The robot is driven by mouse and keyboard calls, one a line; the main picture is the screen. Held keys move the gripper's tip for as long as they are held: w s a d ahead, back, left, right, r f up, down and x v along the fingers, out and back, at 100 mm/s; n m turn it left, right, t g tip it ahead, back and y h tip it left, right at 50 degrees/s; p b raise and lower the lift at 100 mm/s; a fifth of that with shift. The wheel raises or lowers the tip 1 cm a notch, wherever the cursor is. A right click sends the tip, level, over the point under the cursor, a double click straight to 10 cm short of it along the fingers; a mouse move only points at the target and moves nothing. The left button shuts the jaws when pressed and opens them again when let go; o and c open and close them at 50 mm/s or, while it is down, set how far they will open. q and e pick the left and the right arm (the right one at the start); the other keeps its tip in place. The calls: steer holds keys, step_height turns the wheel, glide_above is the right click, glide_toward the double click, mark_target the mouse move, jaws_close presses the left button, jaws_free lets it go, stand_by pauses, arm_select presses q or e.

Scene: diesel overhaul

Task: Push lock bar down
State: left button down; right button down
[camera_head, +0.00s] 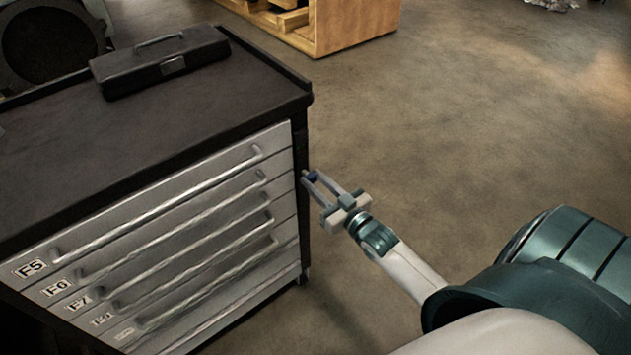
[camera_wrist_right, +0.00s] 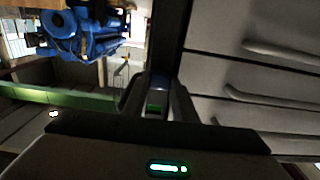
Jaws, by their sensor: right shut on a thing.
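The tool cabinet (camera_head: 150,185) has a dark top and several pale drawers with long handles. A dark upright bar (camera_head: 301,155), which looks like the lock bar, runs down the right edge of the drawer fronts. It also shows as a dark strip in the right wrist view (camera_wrist_right: 168,38). My left gripper is not in view.
A black toolbox (camera_head: 160,62) lies on the cabinet top. A wooden crate or bench (camera_head: 350,25) stands at the back. The floor (camera_head: 480,110) right of the cabinet is clear. Blue machinery (camera_wrist_right: 85,30) shows in the wrist view.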

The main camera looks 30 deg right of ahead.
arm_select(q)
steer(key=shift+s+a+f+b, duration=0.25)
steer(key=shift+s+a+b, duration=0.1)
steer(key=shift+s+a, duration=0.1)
arm_select(e)
step_height(320, 180, down, 3)
steer(key=shift+r, duration=0.2)
steer(key=c, duration=1.4)
jaws_free()
steer(key=shift+c, duration=0.2)
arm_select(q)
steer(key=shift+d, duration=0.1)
arm_select(e)
steer(key=shift+s, duration=0.2)
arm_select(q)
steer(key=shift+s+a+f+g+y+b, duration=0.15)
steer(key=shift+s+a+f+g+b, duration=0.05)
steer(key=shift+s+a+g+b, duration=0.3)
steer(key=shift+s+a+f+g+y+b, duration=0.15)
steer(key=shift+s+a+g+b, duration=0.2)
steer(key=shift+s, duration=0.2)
arm_select(e)
steer(key=s+d, duration=0.1)
steer(key=s, duration=1.6)
steer(key=shift+d, duration=0.2)
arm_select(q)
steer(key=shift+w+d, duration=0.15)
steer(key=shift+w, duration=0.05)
